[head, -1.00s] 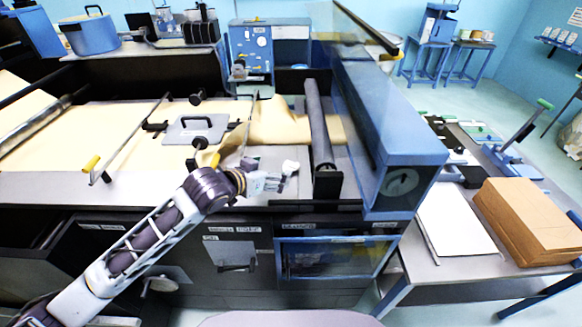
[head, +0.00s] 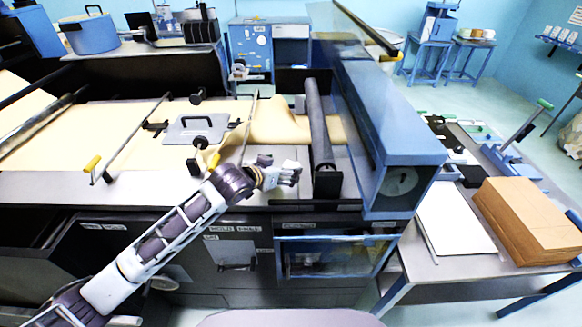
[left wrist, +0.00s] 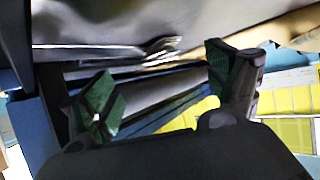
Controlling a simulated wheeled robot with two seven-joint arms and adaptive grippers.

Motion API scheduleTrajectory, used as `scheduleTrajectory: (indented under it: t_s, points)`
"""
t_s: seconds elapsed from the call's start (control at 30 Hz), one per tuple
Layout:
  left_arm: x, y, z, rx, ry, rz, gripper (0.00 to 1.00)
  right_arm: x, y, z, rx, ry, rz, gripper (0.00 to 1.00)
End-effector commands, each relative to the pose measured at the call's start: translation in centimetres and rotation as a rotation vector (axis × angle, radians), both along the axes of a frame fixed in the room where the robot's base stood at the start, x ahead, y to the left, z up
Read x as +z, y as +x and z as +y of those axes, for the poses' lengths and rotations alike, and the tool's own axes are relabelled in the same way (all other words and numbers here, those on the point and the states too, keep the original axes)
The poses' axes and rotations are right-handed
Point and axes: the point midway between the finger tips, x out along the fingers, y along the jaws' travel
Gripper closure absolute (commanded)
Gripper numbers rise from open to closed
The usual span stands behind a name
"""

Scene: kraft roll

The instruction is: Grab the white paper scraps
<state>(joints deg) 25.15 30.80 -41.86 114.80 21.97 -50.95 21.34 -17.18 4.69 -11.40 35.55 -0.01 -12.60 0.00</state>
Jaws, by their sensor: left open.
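My left gripper (head: 294,173) is over the front grey deck of the machine, just left of the dark roller's end block. In the left wrist view its two green-padded fingers (left wrist: 165,92) are wide apart, with nothing between them. A small pale crumpled bit (left wrist: 160,46), possibly the white paper scraps, lies on the grey surface beyond the fingertips. In the head view I cannot tell the scraps from the pale gripper parts. My right gripper is not in view.
The dark roller (head: 318,125) and blue machine housing (head: 385,130) stand right of the gripper. A bulging kraft sheet (head: 275,122) lies behind it. A grey plate with a handle (head: 195,130) is at left. A side table holds white sheets (head: 452,220) and a brown stack (head: 528,220).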

Motion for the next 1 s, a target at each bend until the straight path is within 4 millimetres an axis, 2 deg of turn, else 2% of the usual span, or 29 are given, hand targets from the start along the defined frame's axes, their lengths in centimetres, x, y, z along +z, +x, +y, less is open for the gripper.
scheduleTrajectory:
  t_s: [0.27,0.8,1.0]
  points:
    - [-0.2,0.4,-0.2,0.000,0.000,0.001,0.12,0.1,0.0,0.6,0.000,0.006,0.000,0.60]
    - [-1.8,3.5,-2.0,0.001,-0.001,0.001,0.12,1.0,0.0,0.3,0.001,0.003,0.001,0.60]
    - [-2.2,4.0,-2.4,0.000,-0.002,0.000,0.12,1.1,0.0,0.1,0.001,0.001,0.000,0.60]
